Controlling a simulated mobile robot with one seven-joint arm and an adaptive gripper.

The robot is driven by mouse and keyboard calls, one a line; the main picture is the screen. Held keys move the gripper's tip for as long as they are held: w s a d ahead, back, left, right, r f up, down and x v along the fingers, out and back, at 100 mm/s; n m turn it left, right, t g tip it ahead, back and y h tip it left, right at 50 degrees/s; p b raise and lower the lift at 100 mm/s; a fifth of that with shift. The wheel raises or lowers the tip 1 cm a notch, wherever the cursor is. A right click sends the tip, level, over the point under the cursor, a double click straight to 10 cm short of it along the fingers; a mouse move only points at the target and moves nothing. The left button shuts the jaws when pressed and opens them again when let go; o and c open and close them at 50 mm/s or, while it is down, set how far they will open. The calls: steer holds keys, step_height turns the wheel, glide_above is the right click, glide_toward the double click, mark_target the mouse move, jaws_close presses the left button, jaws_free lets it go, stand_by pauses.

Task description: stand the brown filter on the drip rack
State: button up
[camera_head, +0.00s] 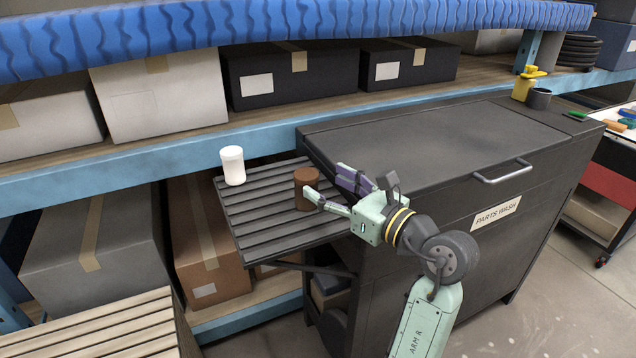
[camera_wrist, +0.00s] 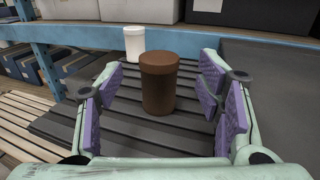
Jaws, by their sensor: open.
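The brown filter (camera_head: 306,188) is a short cylinder with a lid-like top. It stands upright on the dark slatted drip rack (camera_head: 262,212), near the rack's right side beside the parts washer. In the wrist view the brown filter (camera_wrist: 158,84) stands between and a little beyond my open fingers, with slats of the rack (camera_wrist: 130,138) around it. My gripper (camera_head: 331,188) is open and empty, with purple finger pads, reaching in from the right close to the filter. It also shows in the wrist view (camera_wrist: 160,105), with no pad visibly touching the filter.
A white cylinder (camera_head: 232,165) stands upright at the rack's far left; it shows behind the filter in the wrist view (camera_wrist: 134,42). The closed parts washer (camera_head: 440,140) rises right of the rack. A blue shelf beam (camera_head: 110,190) runs behind. The rack's front left is clear.

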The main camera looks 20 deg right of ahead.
steer(key=b+v, duration=0.1)
steer(key=v, duration=0.7)
steer(key=shift+b, duration=0.35)
